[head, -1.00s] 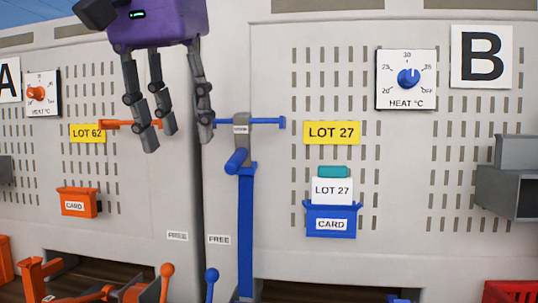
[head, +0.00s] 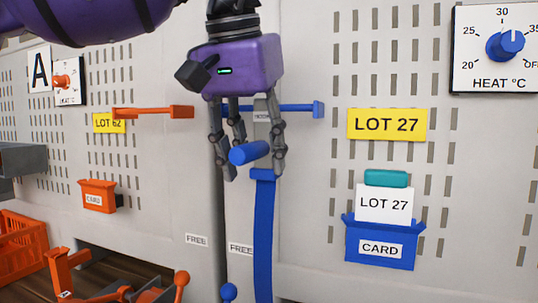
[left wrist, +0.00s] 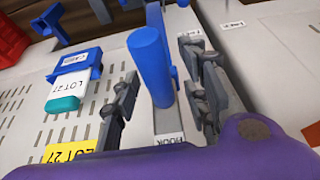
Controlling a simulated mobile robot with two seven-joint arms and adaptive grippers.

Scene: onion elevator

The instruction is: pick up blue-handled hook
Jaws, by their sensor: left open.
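The blue-handled hook hangs on the wall panel. Its blue cylindrical handle (head: 249,152) sticks out below a grey plate labelled HOOK (head: 262,115), with a blue bar behind it. My left gripper (head: 250,172) is open, pointing down, with its fingers on either side of the handle. In the left wrist view the blue handle (left wrist: 152,66) stands between the spread fingers (left wrist: 160,100). I cannot tell whether any finger touches it. My right gripper is not in view.
A long blue strip (head: 264,235) runs down below the handle. To the right are a yellow LOT 27 sign (head: 386,124) and a blue card holder (head: 380,244) with a white card. Orange parts (head: 130,290) and an orange crate (head: 22,245) lie low on the left.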

